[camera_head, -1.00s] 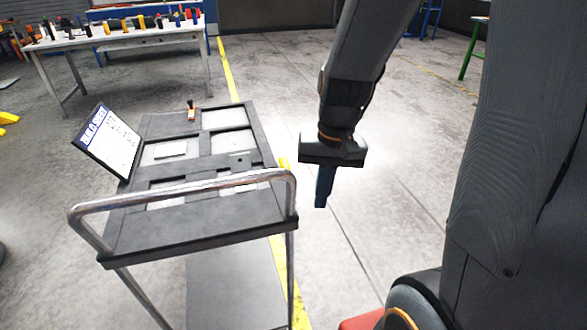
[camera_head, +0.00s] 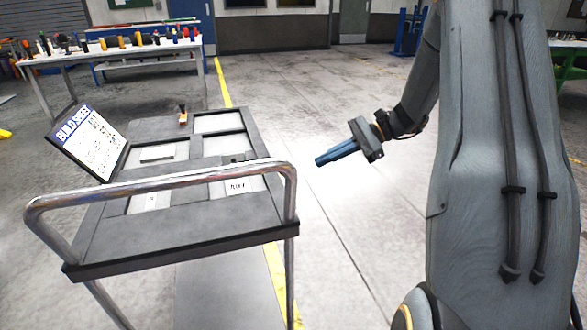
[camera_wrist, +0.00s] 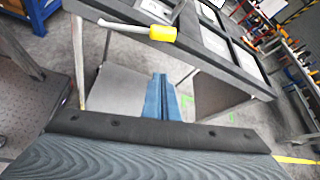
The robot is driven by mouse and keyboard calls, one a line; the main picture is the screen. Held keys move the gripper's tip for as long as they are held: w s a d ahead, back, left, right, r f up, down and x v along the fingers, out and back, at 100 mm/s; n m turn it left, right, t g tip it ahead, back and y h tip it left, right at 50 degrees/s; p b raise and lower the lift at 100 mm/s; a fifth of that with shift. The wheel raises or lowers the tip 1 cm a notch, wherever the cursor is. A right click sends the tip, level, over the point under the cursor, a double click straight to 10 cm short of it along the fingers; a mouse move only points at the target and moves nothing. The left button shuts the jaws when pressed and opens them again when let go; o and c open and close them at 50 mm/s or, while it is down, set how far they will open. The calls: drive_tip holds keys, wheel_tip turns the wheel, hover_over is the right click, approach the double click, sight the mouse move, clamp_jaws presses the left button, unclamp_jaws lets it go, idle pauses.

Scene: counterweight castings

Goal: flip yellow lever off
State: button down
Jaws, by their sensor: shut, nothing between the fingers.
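In the wrist view a yellow knob (camera_wrist: 162,33) sits on the end of a pale bar, at the side of the grey cart (camera_wrist: 225,72). I take this to be the yellow lever. I cannot make it out in the head view, where the cart's handle crosses that side. My gripper (camera_head: 318,161) has blue fingers, shut and empty, pointing left toward the cart's right side. In the wrist view the shut fingertips (camera_wrist: 160,76) lie below the knob in the picture, apart from it.
The cart top (camera_head: 165,228) holds recessed trays, a tilted "build sheet" board (camera_head: 88,140) and a small orange-handled item (camera_head: 183,117). A metal push handle (camera_head: 160,184) rises at its near end. A tool-covered table (camera_head: 130,50) stands behind. The floor right of the cart is clear.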

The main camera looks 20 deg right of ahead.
sight(287, 181)
drive_tip(key=a+f+p, duration=0.1)
drive_tip(key=a+p, duration=0.2)
drive_tip(key=a, duration=0.6)
drive_tip(key=shift+w+a, duration=0.15)
drive_tip(key=shift+a, duration=0.1)
drive_tip(key=shift+d, duration=0.1)
idle(0.4)
